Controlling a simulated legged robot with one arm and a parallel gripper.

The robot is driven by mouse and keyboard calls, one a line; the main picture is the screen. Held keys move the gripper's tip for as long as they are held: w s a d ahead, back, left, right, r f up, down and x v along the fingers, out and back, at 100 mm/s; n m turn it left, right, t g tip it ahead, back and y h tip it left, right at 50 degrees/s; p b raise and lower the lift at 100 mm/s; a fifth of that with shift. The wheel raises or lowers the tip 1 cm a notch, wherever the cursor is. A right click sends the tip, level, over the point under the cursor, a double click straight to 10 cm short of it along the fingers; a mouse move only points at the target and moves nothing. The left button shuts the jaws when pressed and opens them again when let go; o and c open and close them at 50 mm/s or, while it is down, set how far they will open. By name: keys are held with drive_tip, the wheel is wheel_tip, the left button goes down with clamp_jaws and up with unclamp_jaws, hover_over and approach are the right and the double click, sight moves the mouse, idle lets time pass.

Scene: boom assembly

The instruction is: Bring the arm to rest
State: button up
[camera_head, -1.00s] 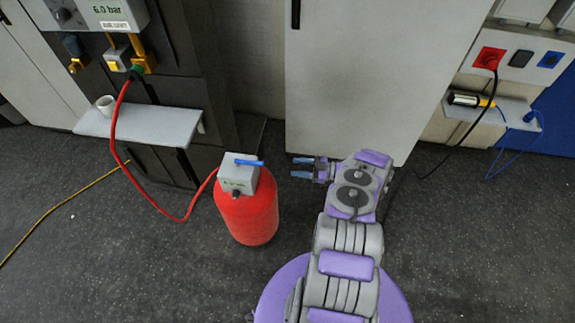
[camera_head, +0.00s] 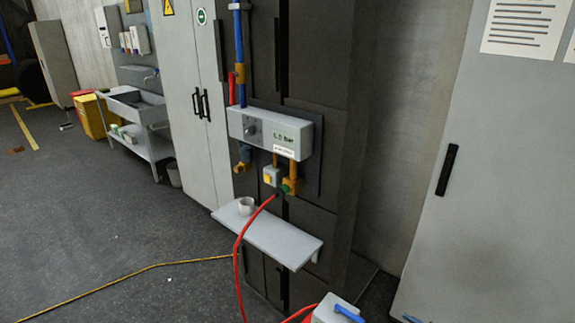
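Only a small bluish tip of my gripper (camera_head: 412,319) shows at the bottom edge of the head view. The rest of my gripper and my arm is out of view, so its opening cannot be told. The grey box with a blue lever (camera_head: 347,313) shows at the bottom edge, just left of that tip, with a gap between them. The red tank under the box is almost wholly cut off by the edge.
A red hose (camera_head: 237,262) runs from the wall panel (camera_head: 290,137) down towards the box. A yellow cable (camera_head: 130,275) lies on the floor; open floor is at left.

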drive_tip(key=w+d+r+m+t+h, duration=0.3)
drive_tip(key=w+r+h, duration=0.5)
drive_tip(key=w+r, duration=1.15)
drive_tip(key=s+a+r+m+g+h, duration=0.1)
drive_tip(key=a+r+m+g+h, duration=0.15)
drive_tip(key=r, duration=0.45)
drive_tip(key=a+r+m+g+h, duration=0.1)
drive_tip(key=a+r+m+h, duration=0.15)
drive_tip(key=r, duration=0.45)
drive_tip(key=s+a+r+m+g+h, duration=0.1)
drive_tip(key=s+a+r+g, duration=0.2)
drive_tip(key=s+a, duration=0.6)
drive_tip(key=s+a+r+m+g+h, duration=0.1)
drive_tip(key=s+a+r+m+g, duration=0.25)
drive_tip(key=s, duration=0.95)
drive_tip(key=s+a+g+y, duration=0.1)
drive_tip(key=s+a, duration=0.4)
drive_tip(key=s, duration=0.6)
drive_tip(key=s+a+f+g+y, duration=0.1)
drive_tip(key=s+a+g, duration=0.3)
drive_tip(key=s, duration=0.8)
drive_tip(key=s+a+f+n+g+y, duration=0.1)
drive_tip(key=s+a+g, duration=0.1)
drive_tip(key=s+a, duration=0.5)
drive_tip(key=s, duration=0.4)
drive_tip(key=shift+s+g, duration=0.2)
drive_tip(key=shift+g, duration=0.1)
drive_tip(key=shift+w+d, duration=0.1)
drive_tip(key=shift+c, duration=0.2)
